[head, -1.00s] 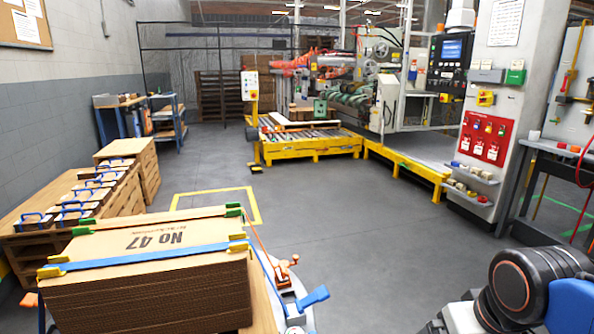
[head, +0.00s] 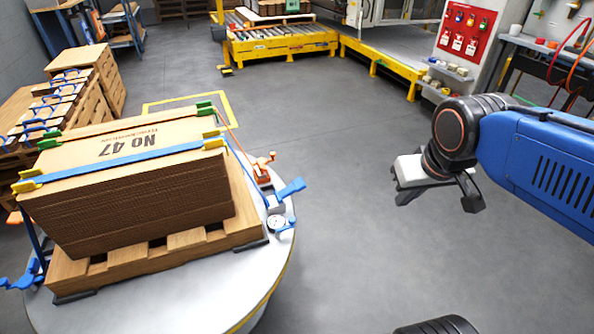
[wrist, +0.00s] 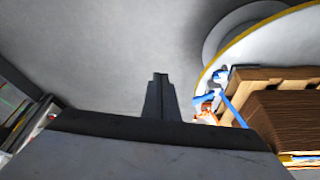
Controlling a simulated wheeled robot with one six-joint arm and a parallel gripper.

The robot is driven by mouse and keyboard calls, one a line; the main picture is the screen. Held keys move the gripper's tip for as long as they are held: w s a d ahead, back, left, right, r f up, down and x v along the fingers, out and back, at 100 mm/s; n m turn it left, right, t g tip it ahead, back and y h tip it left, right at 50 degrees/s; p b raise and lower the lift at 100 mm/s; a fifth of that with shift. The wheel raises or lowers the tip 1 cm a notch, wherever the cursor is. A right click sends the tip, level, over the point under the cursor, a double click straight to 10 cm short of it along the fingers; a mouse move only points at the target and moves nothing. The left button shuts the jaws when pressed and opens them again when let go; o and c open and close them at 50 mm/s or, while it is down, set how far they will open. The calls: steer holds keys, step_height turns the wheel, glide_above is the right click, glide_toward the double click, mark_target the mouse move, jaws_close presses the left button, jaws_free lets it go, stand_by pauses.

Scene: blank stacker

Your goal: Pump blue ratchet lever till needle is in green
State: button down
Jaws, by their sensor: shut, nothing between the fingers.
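The blue ratchet lever (head: 291,188) sticks out at the right side of the strapped cardboard stack, on the rim of the round table. A small round white gauge (head: 276,222) sits just below it; its needle is too small to read. The lever also shows in the wrist view (wrist: 206,98), right of my fingers. My gripper (head: 472,203) hangs in the air well to the right of the lever, touching nothing. In the wrist view its fingers (wrist: 160,80) are together and empty.
The cardboard stack (head: 140,208) marked No 47 sits on a wooden pallet (head: 185,243) on the round table (head: 190,290). An orange ratchet (head: 262,166) is just behind the blue lever. Another blue lever (head: 22,282) is at the left. Grey floor between table and arm is clear.

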steer(key=w+a+n, duration=0.1)
steer(key=w+a, duration=0.7)
steer(key=w, duration=0.6)
steer(key=w+a+f+n, duration=0.1)
steer(key=w+a+f, duration=0.3)
steer(key=w+a, duration=0.7)
steer(key=a, duration=0.3)
steer(key=shift+a+n+g+h, duration=0.2)
steer(key=shift+n+g+h, duration=0.1)
steer(key=shift+h, duration=0.1)
steer(key=shift+s, duration=0.1)
steer(key=shift+f, duration=0.1)
glide_above(299, 181)
steer(key=s, duration=0.2)
steer(key=f, duration=0.8)
steer(key=a+f, duration=0.1)
steer(key=f, duration=0.3)
steer(key=shift+w, duration=0.25)
steer(key=shift+w+d+f, duration=0.1)
steer(key=shift+d+f, duration=0.15)
steer(key=shift+f, duration=0.3)
steer(key=shift+d, duration=0.15)
